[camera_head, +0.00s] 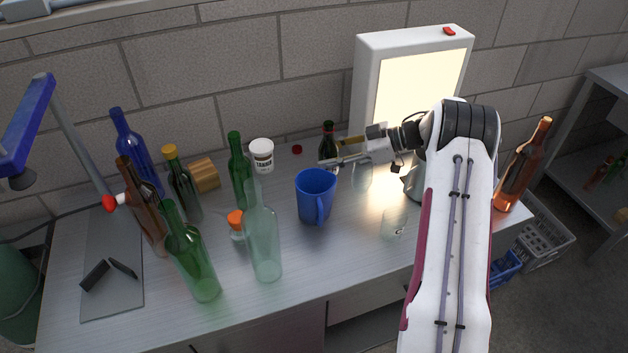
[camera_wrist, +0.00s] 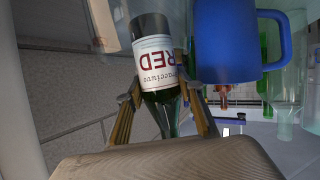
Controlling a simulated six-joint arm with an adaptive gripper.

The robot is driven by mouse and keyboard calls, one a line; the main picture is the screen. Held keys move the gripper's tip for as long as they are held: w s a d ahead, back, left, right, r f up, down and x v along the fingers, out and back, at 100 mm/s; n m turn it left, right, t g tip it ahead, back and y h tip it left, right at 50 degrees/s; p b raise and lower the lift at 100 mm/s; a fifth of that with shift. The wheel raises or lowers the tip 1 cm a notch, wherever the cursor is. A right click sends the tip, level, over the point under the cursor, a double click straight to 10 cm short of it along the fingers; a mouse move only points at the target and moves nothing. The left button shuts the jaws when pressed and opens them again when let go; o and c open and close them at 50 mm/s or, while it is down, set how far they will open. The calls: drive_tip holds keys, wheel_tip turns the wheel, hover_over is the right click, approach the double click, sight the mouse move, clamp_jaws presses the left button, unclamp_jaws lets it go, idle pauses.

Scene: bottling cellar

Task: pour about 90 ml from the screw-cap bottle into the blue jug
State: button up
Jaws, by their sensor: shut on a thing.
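A dark green bottle with a white label (camera_head: 329,145) stands about upright at the back of the bench, left of the lit panel. My gripper (camera_head: 336,153) reaches it from the right and is shut on it. In the wrist view the bottle (camera_wrist: 157,62) appears inverted between the fingers, its label reading RED. I cannot tell whether its base touches the bench. The blue jug (camera_head: 316,197) stands upright just in front of the bottle, handle toward the head camera. The jug (camera_wrist: 228,42) is right of the bottle in the wrist view. Its contents are hidden.
A clear pale bottle (camera_head: 262,240), a green bottle (camera_head: 192,258) and an orange-lidded jar (camera_head: 236,224) stand left of the jug. A white tub (camera_head: 261,155) and small red cap-like disc (camera_head: 297,149) are behind. The lit panel (camera_head: 410,85) stands behind my arm.

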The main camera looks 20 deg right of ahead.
drive_tip(key=shift+m+y, duration=0.3)
